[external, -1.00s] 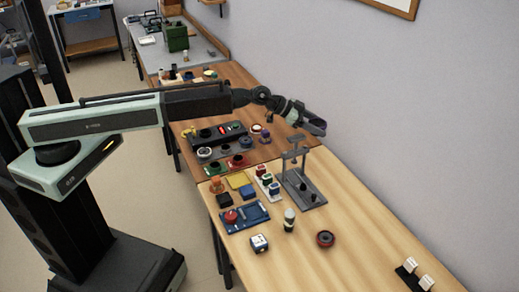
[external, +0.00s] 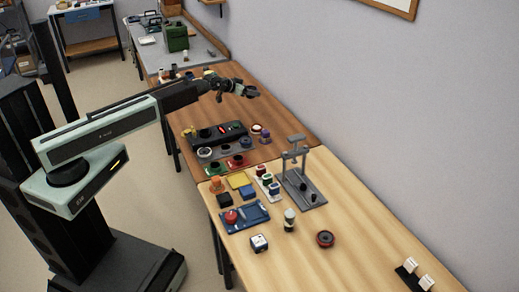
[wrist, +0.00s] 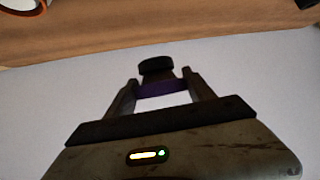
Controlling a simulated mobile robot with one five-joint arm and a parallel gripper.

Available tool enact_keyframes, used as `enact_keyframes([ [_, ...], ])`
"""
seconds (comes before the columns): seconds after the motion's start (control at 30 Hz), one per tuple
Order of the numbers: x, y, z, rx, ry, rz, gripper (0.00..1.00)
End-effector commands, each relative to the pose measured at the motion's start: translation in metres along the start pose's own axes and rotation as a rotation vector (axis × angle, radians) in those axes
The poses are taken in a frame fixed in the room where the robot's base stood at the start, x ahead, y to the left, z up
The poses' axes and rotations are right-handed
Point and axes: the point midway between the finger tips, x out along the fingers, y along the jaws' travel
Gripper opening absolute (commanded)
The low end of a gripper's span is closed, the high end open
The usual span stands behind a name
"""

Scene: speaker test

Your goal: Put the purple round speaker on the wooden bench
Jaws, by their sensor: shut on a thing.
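My gripper (external: 250,91) is shut on a round dark thing with a purple band, which looks like the purple speaker (wrist: 160,88). In the wrist view it sits between the two fingers, black at the end and purple below. In the external view the gripper holds it above the far part of the brown wooden bench (external: 290,118), clear of the wood. A light wooden bench (external: 365,225) joins it at the front. Which of the two is the task's bench I cannot tell.
A black tray (external: 220,134), small parts and a small purple-topped item (external: 265,134) stand on the brown bench. A wall borders the right.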

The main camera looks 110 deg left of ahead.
Motion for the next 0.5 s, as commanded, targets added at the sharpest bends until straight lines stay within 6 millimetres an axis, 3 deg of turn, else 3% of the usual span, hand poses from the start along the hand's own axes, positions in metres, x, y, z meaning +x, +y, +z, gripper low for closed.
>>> enact_keyframes([
  [0.2,0.004,-0.003,0.007,-0.002,0.001,-0.004,0.03],
  [0.5,0.032,-0.003,0.058,-0.001,0.001,-0.004,0.03],
])
